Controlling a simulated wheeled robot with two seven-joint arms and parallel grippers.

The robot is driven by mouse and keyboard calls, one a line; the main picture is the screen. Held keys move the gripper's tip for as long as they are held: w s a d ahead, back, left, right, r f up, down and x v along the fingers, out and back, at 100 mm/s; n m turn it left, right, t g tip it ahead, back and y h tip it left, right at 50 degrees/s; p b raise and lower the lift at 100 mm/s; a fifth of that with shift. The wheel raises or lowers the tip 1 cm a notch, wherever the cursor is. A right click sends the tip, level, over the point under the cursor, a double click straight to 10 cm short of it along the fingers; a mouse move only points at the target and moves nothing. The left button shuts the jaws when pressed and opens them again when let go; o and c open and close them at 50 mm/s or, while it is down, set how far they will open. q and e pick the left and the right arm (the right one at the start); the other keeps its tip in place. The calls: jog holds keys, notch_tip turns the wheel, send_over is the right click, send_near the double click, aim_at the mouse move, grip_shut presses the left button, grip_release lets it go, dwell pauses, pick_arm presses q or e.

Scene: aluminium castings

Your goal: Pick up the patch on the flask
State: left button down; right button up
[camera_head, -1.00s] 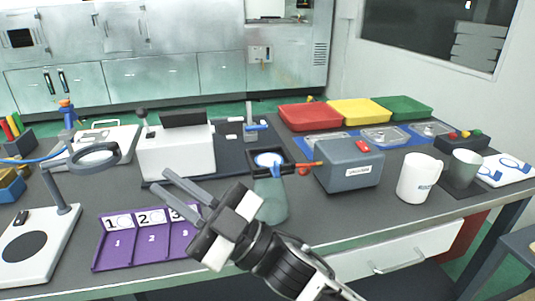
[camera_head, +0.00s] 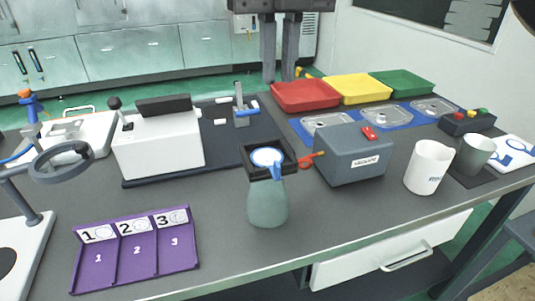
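The flask (camera_head: 267,205), a frosted grey-green vessel, stands upright near the table's front edge in the head view. A dark square frame sits at its top. The patch (camera_head: 265,156), a pale disc with a blue rim and a blue tab, lies in that frame. My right gripper (camera_head: 279,78) hangs in from the top of the picture, fingers pointing down. Its two dark fingers are apart with nothing between them. In the picture it is above the flask, clear of it, near the red tray. My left gripper is out of view.
A grey box (camera_head: 350,165) stands right of the flask, with an orange-red handle (camera_head: 311,159) between them. A white mug (camera_head: 428,168) is further right. A purple numbered tray (camera_head: 137,270) lies front left; a white machine (camera_head: 160,152) stands behind it. Red tray (camera_head: 305,97) at the back.

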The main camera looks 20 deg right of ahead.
send_over(277, 163)
notch_tip(277, 163, down, 10)
jog(key=shift+s+d+r, duration=0.15)
jog(key=shift+r, duration=0.05)
jog(key=shift+f+p, duration=0.5)
jog(key=shift+f, duration=2.4)
grip_shut()
